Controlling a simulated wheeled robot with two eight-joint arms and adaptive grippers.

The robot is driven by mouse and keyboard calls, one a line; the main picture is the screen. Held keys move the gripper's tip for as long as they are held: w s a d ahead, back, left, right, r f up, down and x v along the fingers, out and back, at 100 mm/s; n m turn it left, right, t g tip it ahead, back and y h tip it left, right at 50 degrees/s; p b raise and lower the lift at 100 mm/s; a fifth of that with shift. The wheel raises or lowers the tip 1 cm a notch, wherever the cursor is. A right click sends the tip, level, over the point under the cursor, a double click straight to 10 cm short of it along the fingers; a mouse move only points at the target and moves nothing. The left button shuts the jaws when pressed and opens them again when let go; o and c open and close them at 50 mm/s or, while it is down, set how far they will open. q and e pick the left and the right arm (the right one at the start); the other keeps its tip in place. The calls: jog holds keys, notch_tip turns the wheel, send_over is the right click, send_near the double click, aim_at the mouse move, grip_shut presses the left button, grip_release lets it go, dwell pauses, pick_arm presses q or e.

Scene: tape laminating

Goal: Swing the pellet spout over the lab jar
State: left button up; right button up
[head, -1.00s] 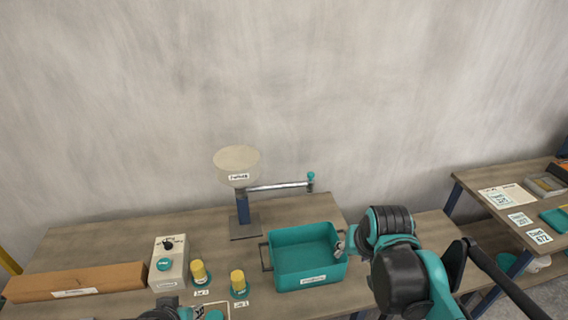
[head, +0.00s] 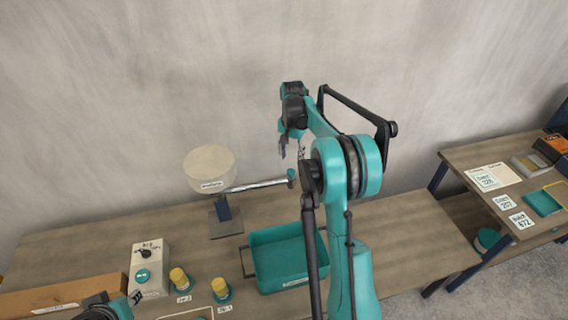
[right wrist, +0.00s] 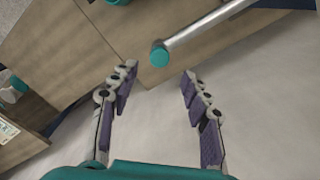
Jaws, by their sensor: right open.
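The pellet spout (head: 258,187) is a grey metal tube reaching right from under a round cream hopper (head: 210,168) on a blue post. Its teal end knob (head: 291,174) points over the table behind the teal bin. My right gripper (head: 291,150) is open and empty close to this knob. In the right wrist view the knob (right wrist: 160,54) shows just beyond and between the open fingertips (right wrist: 157,75), with no contact visible. Two yellow jars (head: 178,277) (head: 220,288) stand on teal bases at the front; I cannot read which is the lab jar. My left gripper (head: 135,297) shows only partly at the bottom edge.
A teal bin (head: 278,258) with handles stands right of the hopper post. A grey control box (head: 149,268) and a brown carton (head: 60,296) are at left. A side table (head: 510,170) with cards and trays is at right. Table space behind the bin is clear.

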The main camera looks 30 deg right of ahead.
aim_at(291, 171)
notch_tip(291, 171, down, 6)
jog(key=shift+f+b, duration=0.25)
jog(key=shift+b, duration=0.25)
jog(key=shift+c, duration=0.3)
grip_shut()
